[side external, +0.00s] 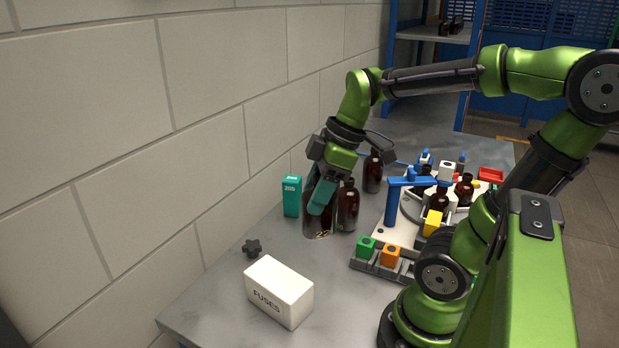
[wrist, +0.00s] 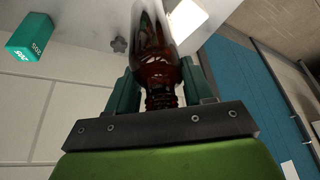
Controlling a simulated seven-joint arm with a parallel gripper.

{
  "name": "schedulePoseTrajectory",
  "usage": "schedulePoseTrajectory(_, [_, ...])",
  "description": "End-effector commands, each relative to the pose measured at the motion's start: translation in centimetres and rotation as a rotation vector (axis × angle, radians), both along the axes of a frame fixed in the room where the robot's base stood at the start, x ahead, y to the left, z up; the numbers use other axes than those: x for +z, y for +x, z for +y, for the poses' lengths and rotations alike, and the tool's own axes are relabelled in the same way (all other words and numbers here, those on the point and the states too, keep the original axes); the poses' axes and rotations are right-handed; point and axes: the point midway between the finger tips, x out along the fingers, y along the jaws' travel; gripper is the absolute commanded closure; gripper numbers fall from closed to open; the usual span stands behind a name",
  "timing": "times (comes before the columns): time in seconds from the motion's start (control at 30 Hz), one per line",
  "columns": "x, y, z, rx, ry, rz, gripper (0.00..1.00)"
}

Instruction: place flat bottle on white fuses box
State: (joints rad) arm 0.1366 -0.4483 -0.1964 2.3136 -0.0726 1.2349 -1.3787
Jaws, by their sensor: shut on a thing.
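The white fuses box (side external: 270,297) lies on the grey table at the front left, its top bare. Part of it shows behind the held bottle in the wrist view (wrist: 187,17). My gripper (side external: 321,194) points down, its teal fingers shut on a dark amber bottle (side external: 317,223). In the wrist view the gripper (wrist: 160,82) has one finger on each side of the neck and shoulder of this bottle (wrist: 155,38). The bottle looks upright in the side view; I cannot tell whether its base touches the table.
Another amber bottle (side external: 348,207) stands close to the right, and one more (side external: 373,172) behind. A teal box (side external: 292,197) stands by the wall. A black knob (side external: 252,247) lies between bottle and fuses box. A fixture with a blue post (side external: 391,205) and colored blocks is at right.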

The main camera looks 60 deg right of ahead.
Motion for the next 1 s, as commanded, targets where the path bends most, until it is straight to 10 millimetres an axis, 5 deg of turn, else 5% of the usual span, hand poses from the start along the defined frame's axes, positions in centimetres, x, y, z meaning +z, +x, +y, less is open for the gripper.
schedulePoseTrajectory(0.2, [-1.4,-7.7,4.1,0.469,0.001,-0.001,0.83])
schedulePoseTrajectory(0.43, [-2.3,-11.0,5.4,0.722,0.002,0.003,0.83])
schedulePoseTrajectory(0.67, [-2.4,-9.2,5.8,0.775,0.002,0.010,0.83])
schedulePoseTrajectory(1.0, [-3.2,-1.5,7.0,0.773,0.003,0.009,0.83])
